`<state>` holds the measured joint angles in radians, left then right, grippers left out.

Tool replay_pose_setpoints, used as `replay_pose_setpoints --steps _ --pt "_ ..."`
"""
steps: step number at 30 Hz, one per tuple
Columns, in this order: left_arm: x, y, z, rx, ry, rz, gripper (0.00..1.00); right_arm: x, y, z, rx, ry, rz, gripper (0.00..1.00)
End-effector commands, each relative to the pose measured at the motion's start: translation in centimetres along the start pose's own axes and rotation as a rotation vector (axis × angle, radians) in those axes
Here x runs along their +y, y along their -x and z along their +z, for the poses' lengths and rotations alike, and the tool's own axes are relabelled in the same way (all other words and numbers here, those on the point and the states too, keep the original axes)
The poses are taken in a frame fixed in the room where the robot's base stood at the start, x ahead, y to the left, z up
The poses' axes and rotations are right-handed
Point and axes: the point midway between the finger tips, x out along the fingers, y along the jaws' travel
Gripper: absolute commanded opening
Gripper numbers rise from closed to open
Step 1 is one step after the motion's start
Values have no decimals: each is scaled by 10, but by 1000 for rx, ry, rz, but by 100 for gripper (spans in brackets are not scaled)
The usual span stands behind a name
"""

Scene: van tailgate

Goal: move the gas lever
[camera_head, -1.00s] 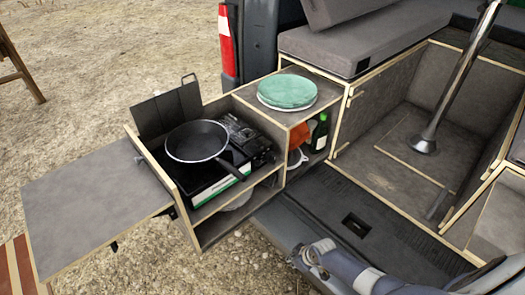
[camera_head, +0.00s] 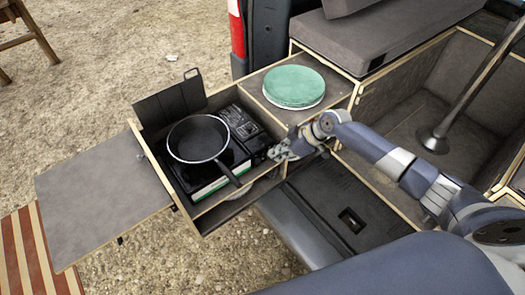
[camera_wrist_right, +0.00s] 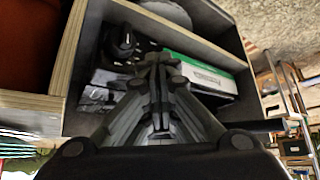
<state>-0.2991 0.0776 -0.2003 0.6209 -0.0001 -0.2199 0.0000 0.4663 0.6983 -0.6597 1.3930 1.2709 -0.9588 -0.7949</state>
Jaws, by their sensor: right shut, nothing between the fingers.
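The portable gas stove (camera_head: 241,122) sits in the pull-out kitchen box, with a black panel on its right side. I cannot make out the gas lever itself. My right gripper (camera_head: 279,153) is at the right front end of the stove, close to that panel. In the right wrist view the right gripper (camera_wrist_right: 158,72) is shut and empty, pointing at the stove's dark end and its green and white side (camera_wrist_right: 200,72). Whether it touches the stove I cannot tell. My left gripper is not in view.
A black frying pan (camera_head: 198,138) stands on the stove, its handle towards the front. Green plates (camera_head: 294,86) are stacked on the box top behind my right gripper. The box's wooden walls close in the stove. A grey side table (camera_head: 100,195) extends left.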

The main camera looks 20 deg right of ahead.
Motion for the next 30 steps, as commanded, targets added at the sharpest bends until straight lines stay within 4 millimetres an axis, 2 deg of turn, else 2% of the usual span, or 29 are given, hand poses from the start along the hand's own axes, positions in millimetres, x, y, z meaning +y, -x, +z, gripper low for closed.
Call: replay_pose_setpoints --steps 4,17,23,30 --pt "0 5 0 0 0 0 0 -2 10 -11 7 23 -16 0" --pt "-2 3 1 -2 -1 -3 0 -3 9 -11 8 25 -18 0" --pt "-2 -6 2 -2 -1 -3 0 -3 -4 -10 8 25 -18 0" --pt "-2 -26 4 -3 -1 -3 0 -3 -33 -9 9 25 -18 0"
